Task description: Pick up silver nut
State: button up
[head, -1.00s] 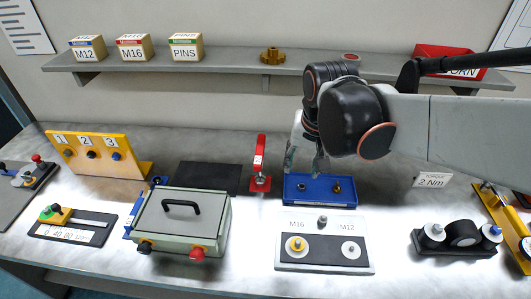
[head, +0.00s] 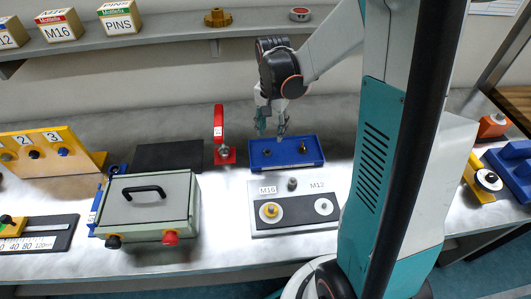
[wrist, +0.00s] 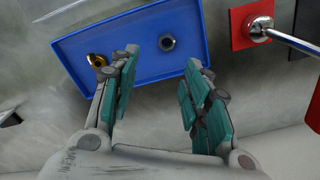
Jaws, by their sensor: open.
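The blue tray (head: 258,166) lies on the bench and holds two small nuts. The silver nut (wrist: 167,42), dark grey and ring-shaped, lies flat in it; in the head view it is the left one (head: 267,153). A brass nut (wrist: 97,60) lies apart from it and shows in the head view on the right (head: 303,147). My gripper (head: 271,130) is above the tray's back left part, pointing down. In the wrist view my gripper (wrist: 162,60) is open and empty, with the silver nut visible between and just beyond its fingertips.
A red upright stand (head: 219,140) is close left of the tray. In front is a white plate (head: 262,225) marked M16 and M12, with a grey peg (head: 292,183). A lidded box (head: 150,205) stands further left. A shelf (head: 180,38) runs behind.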

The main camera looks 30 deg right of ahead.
aim_at(268, 153)
notch_tip(268, 153, down, 3)
jog(key=shift+f+b, duration=0.1)
jog(key=shift+b, duration=0.25)
jog(key=shift+a+f+b, duration=0.2)
jog(key=shift+f+b, duration=0.25)
jog(key=shift+f, duration=0.45)
jog(key=shift+a+f+b, duration=0.15)
jog(key=shift+f+b, duration=0.3)
jog(key=shift+f, duration=0.45)
jog(key=shift+a+f+b, duration=0.2)
jog(key=shift+f+b, duration=0.25)
jog(key=shift+f, duration=0.45)
jog(key=shift+r, duration=0.1)
grip_shut()
